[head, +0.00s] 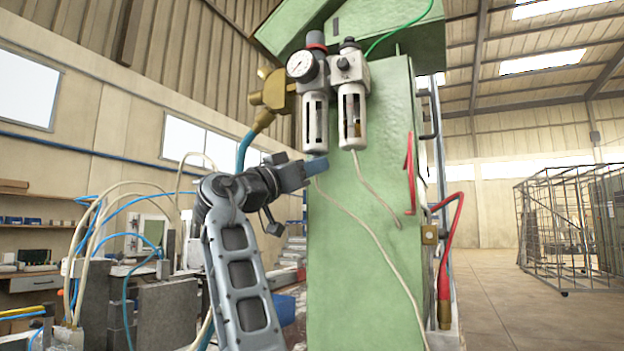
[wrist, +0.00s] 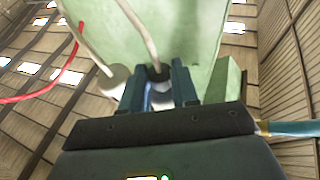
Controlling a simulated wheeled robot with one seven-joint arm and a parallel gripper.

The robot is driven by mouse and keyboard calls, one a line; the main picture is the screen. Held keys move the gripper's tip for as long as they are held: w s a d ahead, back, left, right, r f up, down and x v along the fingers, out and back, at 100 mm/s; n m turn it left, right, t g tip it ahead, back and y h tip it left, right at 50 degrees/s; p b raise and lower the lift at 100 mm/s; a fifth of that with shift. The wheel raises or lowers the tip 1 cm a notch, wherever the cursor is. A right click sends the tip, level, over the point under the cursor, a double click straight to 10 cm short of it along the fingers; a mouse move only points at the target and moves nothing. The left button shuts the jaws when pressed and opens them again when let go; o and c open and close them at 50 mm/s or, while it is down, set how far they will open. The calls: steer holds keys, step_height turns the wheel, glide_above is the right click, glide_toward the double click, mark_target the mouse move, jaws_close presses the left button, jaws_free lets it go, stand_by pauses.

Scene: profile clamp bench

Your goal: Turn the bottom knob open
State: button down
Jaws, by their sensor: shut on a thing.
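The filter regulator with a round gauge (head: 300,67) is mounted on the green column, with a clear-sided white bowl (head: 315,120) hanging below it. My gripper (head: 316,166) is right under that bowl, its blue fingers pointing to it from the left. In the wrist view, the two fingers of my gripper (wrist: 156,68) are on either side of a small dark bottom knob (wrist: 158,75), shut on it. A pale hose runs from the knob. In the head view the fingers hide the knob, so its turned position cannot be told.
A second bowl (head: 352,118) hangs close to the right; it also shows in the wrist view (wrist: 114,82). The green column (head: 350,250) stands just behind. A brass fitting (head: 268,95) with a blue hose is above my arm. Pale hoses (head: 375,255) hang across the column.

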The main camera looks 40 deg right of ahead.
steer(key=shift+w+m+g+y, duration=0.15)
steer(key=shift+m+g+y, duration=0.15)
steer(key=shift+m+g, duration=1)
steer(key=shift+n+g, duration=0.3)
steer(key=shift+g, duration=0.3)
steer(key=c, duration=0.8)
jaws_free()
steer(key=shift+c, duration=0.2)
steer(key=b+v, duration=0.1)
steer(key=v, duration=0.6)
steer(key=shift+a+f, duration=0.2)
steer(key=shift+a, duration=0.15)
